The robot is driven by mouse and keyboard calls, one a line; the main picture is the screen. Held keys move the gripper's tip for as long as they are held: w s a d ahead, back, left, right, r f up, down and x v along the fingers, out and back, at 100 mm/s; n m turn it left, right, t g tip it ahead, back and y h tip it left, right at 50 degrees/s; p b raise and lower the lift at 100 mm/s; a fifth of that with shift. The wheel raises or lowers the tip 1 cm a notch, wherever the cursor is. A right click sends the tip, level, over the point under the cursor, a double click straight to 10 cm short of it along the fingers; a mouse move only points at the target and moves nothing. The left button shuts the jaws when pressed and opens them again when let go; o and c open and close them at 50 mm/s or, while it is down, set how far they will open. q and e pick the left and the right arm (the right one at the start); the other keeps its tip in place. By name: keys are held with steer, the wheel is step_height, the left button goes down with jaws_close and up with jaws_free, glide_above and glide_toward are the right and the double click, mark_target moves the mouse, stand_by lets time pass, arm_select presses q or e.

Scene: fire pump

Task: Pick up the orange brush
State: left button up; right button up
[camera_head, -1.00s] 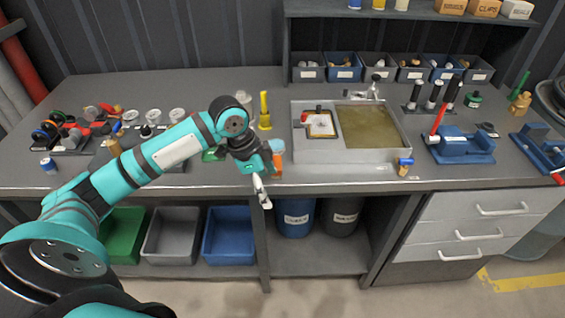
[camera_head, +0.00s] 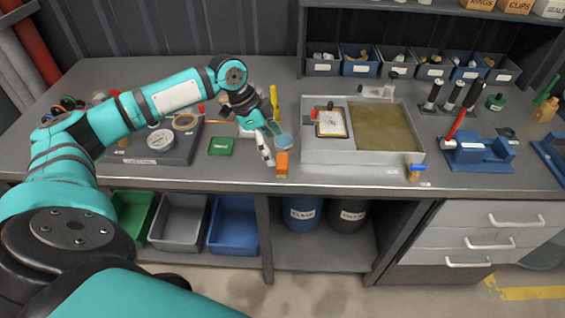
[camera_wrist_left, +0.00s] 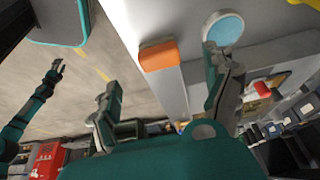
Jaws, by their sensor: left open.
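The orange brush (camera_head: 282,163) lies at the front edge of the grey workbench (camera_head: 230,180), just left of the metal tray. In the left wrist view, the brush (camera_wrist_left: 158,54) shows as an orange block with a brownish top, ahead of the space between my fingers. My left gripper (camera_head: 267,155) is just left of the brush in the head view, apart from it. In the left wrist view, the left gripper (camera_wrist_left: 160,95) has its fingers wide apart with nothing between them. My right gripper (camera_wrist_left: 56,68) shows small at the left of that view, its jaws too small to judge.
A round blue-topped item (camera_head: 284,142) sits just behind the brush; it also shows in the wrist view (camera_wrist_left: 223,29). A green box (camera_head: 221,146) lies to the left. The metal tray (camera_head: 350,157) is to the right. Open bins (camera_head: 235,225) stand under the bench.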

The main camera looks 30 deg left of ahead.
mark_target(282, 160)
arm_select(q)
steer(key=shift+w+d+f, duration=0.15)
steer(key=shift+d+f, duration=0.05)
steer(key=shift+f, duration=0.25)
steer(key=shift+d+f, duration=0.2)
steer(key=shift+f, duration=0.2)
steer(key=p+x, duration=0.1)
steer(key=x, duration=0.3)
steer(key=shift+w+d+f, duration=0.2)
steer(key=shift+f, duration=0.15)
steer(key=c, duration=1.3)
steer(key=shift+o, duration=0.2)
arm_select(e)
steer(key=shift+w+d+r, duration=0.3)
steer(key=shift+w+r, duration=0.25)
steer(key=shift+r, duration=0.3)
